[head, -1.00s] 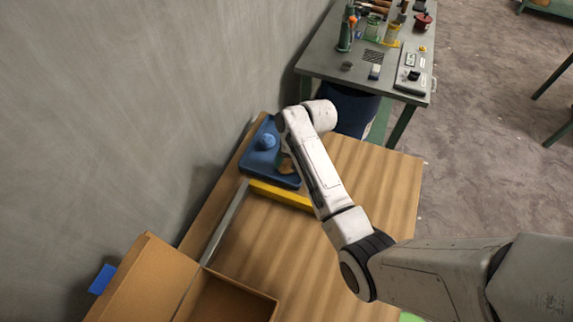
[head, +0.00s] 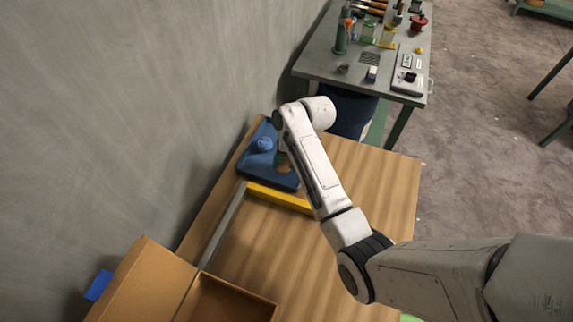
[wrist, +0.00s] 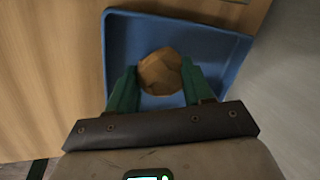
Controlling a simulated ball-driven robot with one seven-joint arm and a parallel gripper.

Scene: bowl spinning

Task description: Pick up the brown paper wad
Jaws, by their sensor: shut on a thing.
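The brown paper wad (wrist: 160,72) is a crumpled tan ball over the blue tray (wrist: 218,48) in the wrist view. My gripper (wrist: 159,82) has green fingers on both sides of the wad and is shut on it. In the head view the wad (head: 284,169) shows partly beside my arm, at the right side of the blue tray (head: 283,183). My arm hides part of the wad and of the gripper there. I cannot tell whether the wad still touches the tray floor.
A yellow bar (head: 280,197) and a grey bar (head: 223,228) lie by the tray on the wooden table (head: 375,190). An open cardboard box (head: 232,300) stands near the front. The wall is close on the left.

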